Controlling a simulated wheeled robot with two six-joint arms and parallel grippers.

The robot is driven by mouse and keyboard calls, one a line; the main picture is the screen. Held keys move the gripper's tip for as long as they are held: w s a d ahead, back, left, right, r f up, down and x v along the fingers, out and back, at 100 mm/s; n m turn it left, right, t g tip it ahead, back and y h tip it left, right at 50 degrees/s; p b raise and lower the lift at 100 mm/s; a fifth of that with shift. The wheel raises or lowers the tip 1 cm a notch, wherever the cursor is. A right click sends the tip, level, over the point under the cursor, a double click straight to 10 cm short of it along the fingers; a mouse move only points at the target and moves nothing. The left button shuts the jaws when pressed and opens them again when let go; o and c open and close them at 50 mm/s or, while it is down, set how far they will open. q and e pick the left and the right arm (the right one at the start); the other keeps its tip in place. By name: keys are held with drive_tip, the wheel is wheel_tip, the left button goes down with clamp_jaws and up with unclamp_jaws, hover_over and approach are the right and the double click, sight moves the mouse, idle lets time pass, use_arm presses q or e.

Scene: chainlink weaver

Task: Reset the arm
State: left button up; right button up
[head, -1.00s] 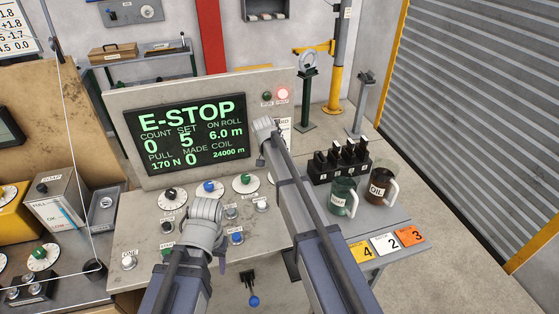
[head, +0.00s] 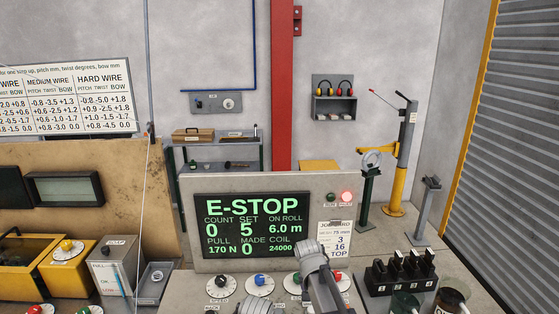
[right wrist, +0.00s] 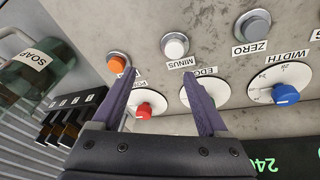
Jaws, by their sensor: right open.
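The control console (head: 190,250) stands in front of me. Its screen (head: 251,224) reads E-STOP, with count 0, set 5 and made 0. A red lamp (head: 346,196) glows at the console's upper right. My right arm (head: 316,270) rises in front of the console's lower right in the head view. In the right wrist view my right gripper (right wrist: 159,74) is open with nothing held, over the button and dial face. A red-knobbed dial (right wrist: 143,110) shows partly behind its left finger.
An orange button (right wrist: 117,63), a white MINUS button (right wrist: 175,45), a grey ZERO button (right wrist: 254,25) and a blue-knobbed WIDTH dial (right wrist: 285,93) surround the fingers. A black block of numbered pieces (head: 402,272) and an OIL jug (head: 451,298) stand at right.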

drive_tip(key=s+a+f+n+g+b, duration=0.1)
drive_tip(key=s+a+f+n, duration=0.1)
drive_tip(key=s, duration=0.9)
drive_tip(key=s+a+f+n+g+y+b, duration=0.1)
drive_tip(key=s+a+n, duration=0.4)
drive_tip(key=s, duration=0.7)
drive_tip(key=shift+a+f+n+b, duration=0.15)
drive_tip(key=shift+f+n+b, duration=0.25)
drive_tip(key=shift+f+n, duration=0.3)
